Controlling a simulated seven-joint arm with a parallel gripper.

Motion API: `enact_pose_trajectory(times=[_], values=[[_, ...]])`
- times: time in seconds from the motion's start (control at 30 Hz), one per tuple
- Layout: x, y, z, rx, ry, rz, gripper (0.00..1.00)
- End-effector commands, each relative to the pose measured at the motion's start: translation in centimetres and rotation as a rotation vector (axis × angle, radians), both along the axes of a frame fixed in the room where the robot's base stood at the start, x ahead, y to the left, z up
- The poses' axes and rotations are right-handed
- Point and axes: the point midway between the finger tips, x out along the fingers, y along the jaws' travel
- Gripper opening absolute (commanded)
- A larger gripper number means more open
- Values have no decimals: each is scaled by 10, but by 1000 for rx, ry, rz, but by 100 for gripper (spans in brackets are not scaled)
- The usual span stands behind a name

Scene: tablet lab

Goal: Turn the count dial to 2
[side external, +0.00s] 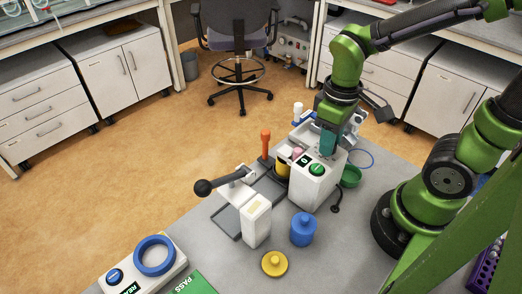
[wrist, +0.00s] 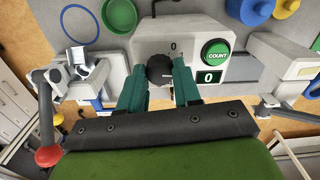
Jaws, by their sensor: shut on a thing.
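The count dial (wrist: 159,67) is a dark round knob on the white counting machine (wrist: 149,42), seen in the wrist view. My gripper (wrist: 160,77) has its teal fingers on both sides of the knob and is shut on it. In the side external view my gripper (side external: 328,143) is over the back of the machine (side external: 308,187), and the dial is hidden.
A white press (side external: 256,220) with a black-knobbed lever stands left of the machine. A blue bottle (side external: 303,230) and yellow lid (side external: 274,263) are in front. An orange handle (side external: 265,142) rises behind, and a green bowl (side external: 350,177) stands at right.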

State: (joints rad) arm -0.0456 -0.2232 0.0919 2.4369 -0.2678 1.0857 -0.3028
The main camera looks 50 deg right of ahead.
Motion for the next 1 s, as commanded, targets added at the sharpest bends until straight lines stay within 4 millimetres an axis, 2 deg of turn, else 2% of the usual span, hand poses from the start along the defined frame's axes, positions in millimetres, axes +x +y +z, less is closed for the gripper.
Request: enact_pose_trajectory(times=[0.07,0.1,0.27,0.53,0.67,0.77,1.0], values=[[1,0,1,1,-3,-1,2],[1,0,1,1,-3,-1,34],[1,0,1,1,-3,0,58],[0,0,1,0,-1,1,58],[1,0,9,0,-5,1,58],[2,0,23,1,-7,0,58],[2,0,80,1,-10,0,58]])
